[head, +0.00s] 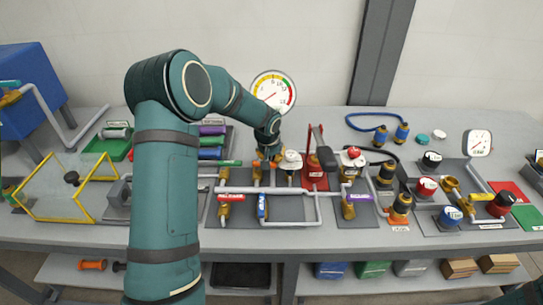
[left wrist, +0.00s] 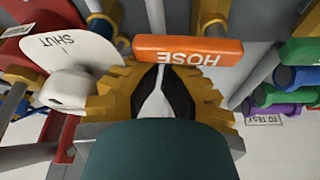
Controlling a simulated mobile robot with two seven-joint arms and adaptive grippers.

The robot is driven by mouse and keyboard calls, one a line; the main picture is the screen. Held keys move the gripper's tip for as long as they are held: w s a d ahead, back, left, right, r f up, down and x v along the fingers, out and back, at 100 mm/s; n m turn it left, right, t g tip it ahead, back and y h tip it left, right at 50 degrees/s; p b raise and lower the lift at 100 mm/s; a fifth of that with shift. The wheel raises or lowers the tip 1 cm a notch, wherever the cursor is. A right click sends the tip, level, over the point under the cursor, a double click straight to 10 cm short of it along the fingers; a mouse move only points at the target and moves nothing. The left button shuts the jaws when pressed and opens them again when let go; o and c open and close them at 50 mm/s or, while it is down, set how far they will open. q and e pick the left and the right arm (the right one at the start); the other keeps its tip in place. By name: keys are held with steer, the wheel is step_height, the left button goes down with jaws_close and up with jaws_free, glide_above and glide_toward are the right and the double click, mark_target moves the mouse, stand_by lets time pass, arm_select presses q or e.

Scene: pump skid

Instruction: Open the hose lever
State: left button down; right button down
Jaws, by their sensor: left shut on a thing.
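The hose lever is an orange bar marked HOSE (left wrist: 187,50). In the left wrist view it lies crosswise at my fingertips, with a brass valve part (left wrist: 210,15) behind it. In the head view a bit of orange (head: 257,165) shows below my left gripper (head: 268,152), among the pipes on the skid's middle plate. In the left wrist view my left gripper (left wrist: 163,72) has its tips together at the lever and is shut on it. How deep the grip goes is hidden. My right gripper is out of view.
A white cap marked SHUT (left wrist: 75,45) is close beside the left gripper. A red lever post (head: 318,165) stands to the right in the head view. Red (head: 230,191) and blue (head: 261,206) levers are in front. A gauge (head: 273,90) is behind.

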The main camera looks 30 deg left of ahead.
arm_select(q)
steer(key=shift+a, duration=0.15)
steer(key=shift+w+a+p, duration=0.3)
steer(key=shift+w+a, duration=0.05)
steer(key=shift+a, duration=0.25)
